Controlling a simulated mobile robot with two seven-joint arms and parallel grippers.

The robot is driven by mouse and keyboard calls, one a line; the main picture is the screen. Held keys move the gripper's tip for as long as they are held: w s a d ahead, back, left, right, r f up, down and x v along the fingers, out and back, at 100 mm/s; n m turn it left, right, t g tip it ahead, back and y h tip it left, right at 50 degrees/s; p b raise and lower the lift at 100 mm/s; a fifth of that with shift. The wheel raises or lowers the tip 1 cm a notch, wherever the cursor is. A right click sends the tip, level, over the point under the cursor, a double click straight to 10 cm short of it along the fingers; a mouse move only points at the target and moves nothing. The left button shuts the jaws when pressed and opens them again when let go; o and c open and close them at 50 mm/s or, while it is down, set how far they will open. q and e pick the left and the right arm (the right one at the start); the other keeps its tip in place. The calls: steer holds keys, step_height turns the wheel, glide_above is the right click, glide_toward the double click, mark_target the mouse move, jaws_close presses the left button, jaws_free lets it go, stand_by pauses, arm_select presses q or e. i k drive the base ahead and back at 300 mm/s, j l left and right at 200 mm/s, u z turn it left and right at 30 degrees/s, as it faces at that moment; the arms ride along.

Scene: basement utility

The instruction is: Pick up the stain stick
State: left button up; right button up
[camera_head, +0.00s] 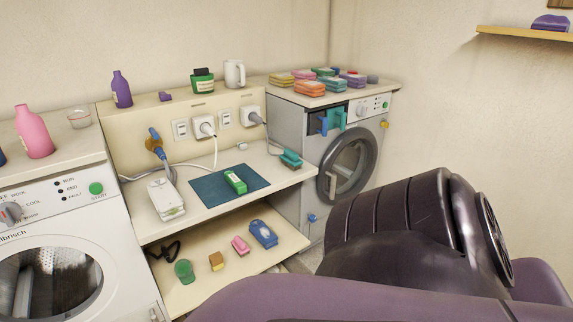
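No object carries a readable stain stick label, so I cannot tell for sure which one it is. A small green block-like item with a pale label (235,182) lies on a dark teal mat (209,190) on the middle shelf between the two washers. On the lower shelf (210,285) lie a green rounded item (184,271), a yellow-brown block (216,261), a small pink item (240,245) and a blue packet (263,233). Neither of my grippers shows in the head view. A large dark and purple part of my own body covers the lower right.
A white washer (75,230) stands at left and another (350,150) at right. A pink bottle (32,132), purple bottle (121,90), green container (202,81) and white mug (234,74) stand above. Cables hang by the sockets. A white device (165,197) sits left of the mat.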

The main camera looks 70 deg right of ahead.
mark_target(239, 186)
steer(key=z, duration=1.95)
steer(key=i+l+u, duration=0.1)
steer(key=l, duration=0.3)
steer(key=i+l+u, duration=0.1)
steer(key=i+l, duration=0.2)
steer(key=i+l+u, duration=0.1)
steer(key=l, duration=0.45)
steer(key=i+l+u, duration=0.1)
steer(key=l, duration=0.35)
steer(key=i+l+u, duration=0.15)
steer(key=l, duration=0.3)
steer(key=i+l+u, duration=0.1)
steer(key=i+l, duration=0.15)
steer(key=l, duration=0.2)
steer(key=i+l+u, duration=0.1)
steer(key=l, duration=0.4)
steer(key=l+u, duration=0.1)
steer(key=l, duration=0.4)
steer(key=i, duration=0.05)
